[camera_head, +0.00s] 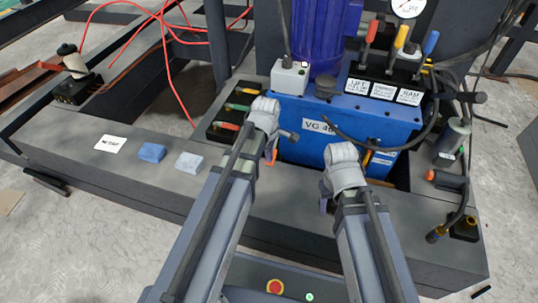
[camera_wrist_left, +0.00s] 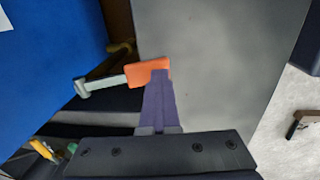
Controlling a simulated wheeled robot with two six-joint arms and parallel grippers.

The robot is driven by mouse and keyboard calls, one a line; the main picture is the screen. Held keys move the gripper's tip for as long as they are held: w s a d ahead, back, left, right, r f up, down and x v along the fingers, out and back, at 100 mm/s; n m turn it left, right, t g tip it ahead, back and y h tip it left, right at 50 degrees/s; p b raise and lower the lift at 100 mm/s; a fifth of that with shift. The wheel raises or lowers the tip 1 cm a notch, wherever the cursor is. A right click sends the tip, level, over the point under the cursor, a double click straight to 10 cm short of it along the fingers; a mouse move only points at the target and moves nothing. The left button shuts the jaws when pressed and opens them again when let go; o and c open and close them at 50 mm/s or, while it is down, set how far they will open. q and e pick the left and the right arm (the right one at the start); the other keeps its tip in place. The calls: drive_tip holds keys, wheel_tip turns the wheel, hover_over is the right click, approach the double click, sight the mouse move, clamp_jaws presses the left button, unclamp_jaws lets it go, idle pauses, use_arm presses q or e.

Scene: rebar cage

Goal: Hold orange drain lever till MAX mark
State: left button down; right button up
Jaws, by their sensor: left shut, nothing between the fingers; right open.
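The orange drain lever (camera_wrist_left: 140,73) has an orange grip on a grey stem and shows in the left wrist view beside the blue tank. In the head view an orange piece (camera_head: 274,157) shows beside my left wrist at the tank's left front corner. My left gripper (camera_wrist_left: 160,76) has its purple fingers shut together, with nothing between them. Its tips overlap the right end of the orange grip; I cannot tell whether they touch it. My right gripper (camera_head: 325,206) is open in front of the tank, its fingers mostly hidden by the wrist. I cannot make out a MAX mark.
The blue tank (camera_head: 310,152) stands on a grey bench (camera_head: 105,165). Red, yellow and blue levers (camera_head: 400,35) rise behind it. A tool tray (camera_head: 222,132), a blue block (camera_head: 152,152) and a pale block (camera_head: 188,162) lie left. Bottles and a black hose stand right.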

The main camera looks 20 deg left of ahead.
use_arm(q)
drive_tip(key=shift+w, duration=0.15)
idle(0.7)
drive_tip(key=shift+r+p, duration=0.55)
drive_tip(key=shift+p, duration=0.1)
use_arm(e)
drive_tip(key=shift+d+r, duration=0.15)
drive_tip(key=shift+r, duration=0.35)
use_arm(q)
drive_tip(key=s+r+p, duration=0.6)
drive_tip(key=r+p, duration=0.5)
drive_tip(key=shift+r+p, duration=0.3)
drive_tip(key=shift+p, duration=0.05)
use_arm(e)
wheel_tip(320, 180, up, 12)
drive_tip(key=d, duration=0.1)
drive_tip(key=shift+d+f, duration=0.15)
drive_tip(key=shift+d, duration=0.1)
use_arm(q)
drive_tip(key=shift+s, duration=0.1)
use_arm(e)
drive_tip(key=shift+s, duration=0.1)
